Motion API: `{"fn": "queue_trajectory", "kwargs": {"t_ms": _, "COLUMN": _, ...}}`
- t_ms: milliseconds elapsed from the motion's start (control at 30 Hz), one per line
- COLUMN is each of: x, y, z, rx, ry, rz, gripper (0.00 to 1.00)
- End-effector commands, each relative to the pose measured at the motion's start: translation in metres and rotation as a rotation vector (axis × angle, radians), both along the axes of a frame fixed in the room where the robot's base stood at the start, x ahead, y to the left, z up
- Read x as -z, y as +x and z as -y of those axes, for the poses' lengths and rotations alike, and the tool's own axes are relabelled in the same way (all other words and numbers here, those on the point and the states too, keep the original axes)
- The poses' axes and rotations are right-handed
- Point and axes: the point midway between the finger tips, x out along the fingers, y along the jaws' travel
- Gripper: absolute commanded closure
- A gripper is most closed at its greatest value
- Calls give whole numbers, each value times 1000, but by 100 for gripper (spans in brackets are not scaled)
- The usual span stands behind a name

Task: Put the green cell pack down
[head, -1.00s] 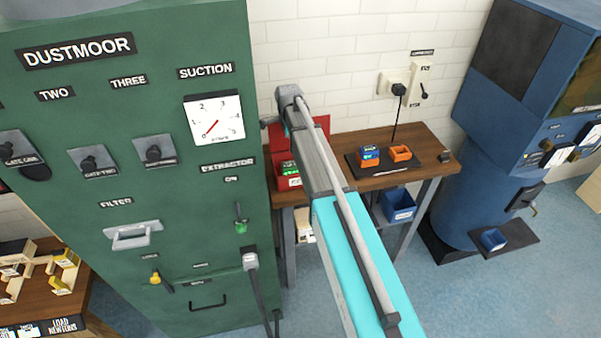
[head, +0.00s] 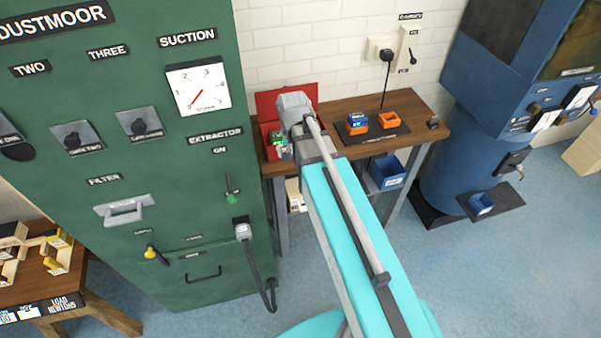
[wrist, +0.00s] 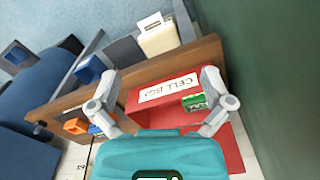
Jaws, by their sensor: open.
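The green cell pack (wrist: 195,103) lies at the red cell box (wrist: 152,100) in the wrist view, beside the right-hand finger. It is partly hidden, and I cannot tell whether it touches that finger. In the head view the green pack (head: 277,138) shows small at the front of the red box (head: 268,112), left of my arm. My gripper (wrist: 160,85) is open, its fingers spread wide over the box front. In the head view the fingers are mostly hidden by my arm.
The box stands on a wooden bench (head: 425,115) against the green extractor cabinet (head: 150,230). A dark mat to its right holds a blue pack (head: 357,123) and an orange holder (head: 389,119). A blue bin (head: 388,172) sits below the bench.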

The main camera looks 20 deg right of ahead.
Motion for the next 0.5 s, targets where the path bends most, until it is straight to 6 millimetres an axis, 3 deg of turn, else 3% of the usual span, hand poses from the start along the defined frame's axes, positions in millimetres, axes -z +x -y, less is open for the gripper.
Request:
{"fn": "queue_trajectory", "kwargs": {"t_ms": 33, "x": 0, "y": -22, "z": 0, "rx": -68, "ry": 0, "rz": 0, "gripper": 0}}
{"fn": "queue_trajectory", "kwargs": {"t_ms": 200, "x": 0, "y": -56, "z": 0, "rx": -271, "ry": 0, "rz": 0, "gripper": 0}}
{"fn": "queue_trajectory", "kwargs": {"t_ms": 500, "x": 0, "y": -73, "z": 0, "rx": -399, "ry": 0, "rz": 0, "gripper": 0}}
